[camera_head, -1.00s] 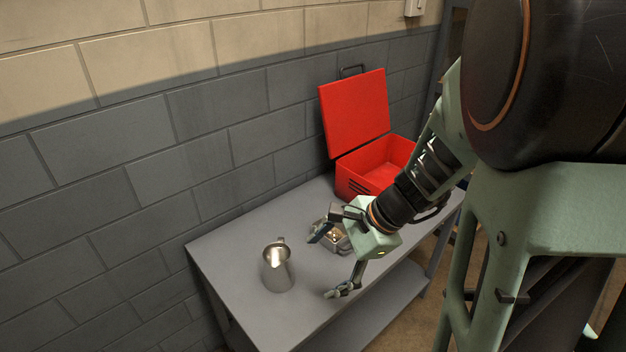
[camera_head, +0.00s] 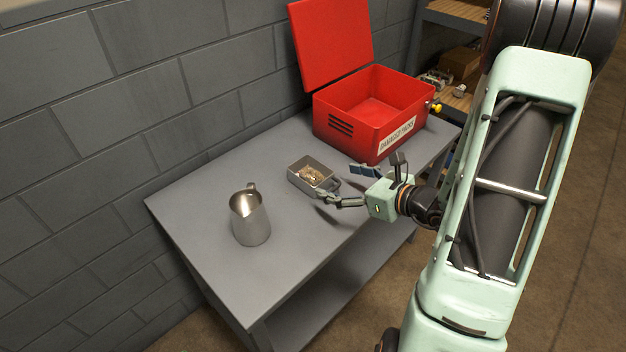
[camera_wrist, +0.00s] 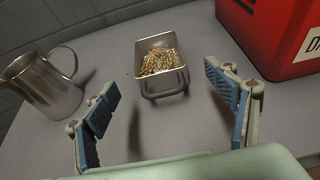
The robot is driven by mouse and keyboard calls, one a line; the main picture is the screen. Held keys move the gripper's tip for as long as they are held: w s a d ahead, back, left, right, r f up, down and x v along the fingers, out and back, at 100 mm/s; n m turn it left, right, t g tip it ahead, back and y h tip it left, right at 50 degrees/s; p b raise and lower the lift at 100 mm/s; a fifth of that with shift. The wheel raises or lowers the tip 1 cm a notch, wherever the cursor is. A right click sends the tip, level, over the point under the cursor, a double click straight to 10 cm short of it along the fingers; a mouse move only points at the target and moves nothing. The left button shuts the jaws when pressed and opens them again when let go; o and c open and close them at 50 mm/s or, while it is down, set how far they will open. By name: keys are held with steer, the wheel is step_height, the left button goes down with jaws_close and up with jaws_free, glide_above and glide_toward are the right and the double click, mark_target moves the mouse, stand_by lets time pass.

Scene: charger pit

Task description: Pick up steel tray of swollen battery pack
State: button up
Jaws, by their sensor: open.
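The small steel tray (camera_head: 325,186) rests on the grey table between the jug and the red box. It holds loose tan, grainy material, and no battery pack can be made out in it. In the wrist view the tray (camera_wrist: 145,43) lies ahead, with its wire handle (camera_wrist: 165,85) facing me. My gripper (camera_head: 346,187) is open and empty at the tray's right side in the head view. In the wrist view its two fingers (camera_wrist: 165,105) are spread wide, short of the handle, with no contact visible.
A steel jug (camera_head: 250,218) stands left of the tray on the table (camera_head: 200,200). The open red box (camera_head: 385,135), labelled "DAMAGED PACKS", stands behind right, its lid raised. A block wall runs behind the table. Shelves (camera_head: 455,75) stand beyond. The front table surface is clear.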

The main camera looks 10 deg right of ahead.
mark_target(308, 173)
steer(key=b+x, duration=0.2)
steer(key=x, duration=0.8)
steer(key=shift+s, duration=0.1)
steer(key=c, duration=1.4)
steer(key=shift+r, duration=0.1)
